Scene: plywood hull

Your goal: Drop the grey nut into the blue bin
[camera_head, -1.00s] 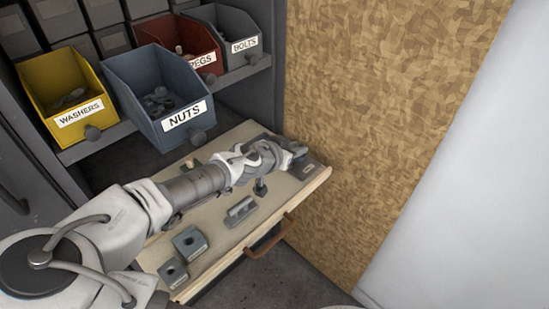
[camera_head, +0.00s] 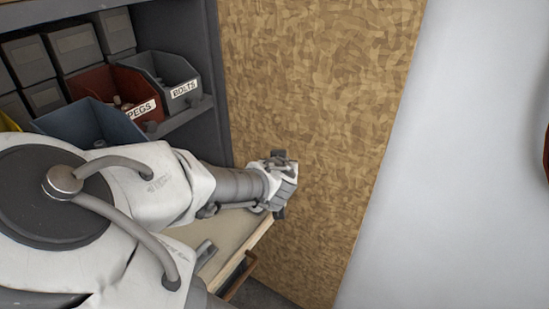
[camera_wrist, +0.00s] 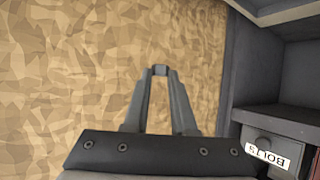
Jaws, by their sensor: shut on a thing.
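The blue bin (camera_head: 92,122) sits on the shelf at the left of the head view. My arm covers its front, so its label and contents are hidden. My gripper (camera_head: 283,156) is to the right of the bin, in front of the plywood wall and above the drawer's far end. In the wrist view my gripper (camera_wrist: 160,72) is shut on a small grey piece, the grey nut (camera_wrist: 160,70), held between the fingertips. The nut cannot be made out clearly in the head view.
The red pegs bin (camera_head: 127,92) and grey bolts bin (camera_head: 172,80) stand right of the blue bin. An edge of the yellow bin (camera_head: 8,124) shows at left. The open drawer (camera_head: 232,232) is below my arm. The plywood wall (camera_head: 310,80) is close behind my gripper.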

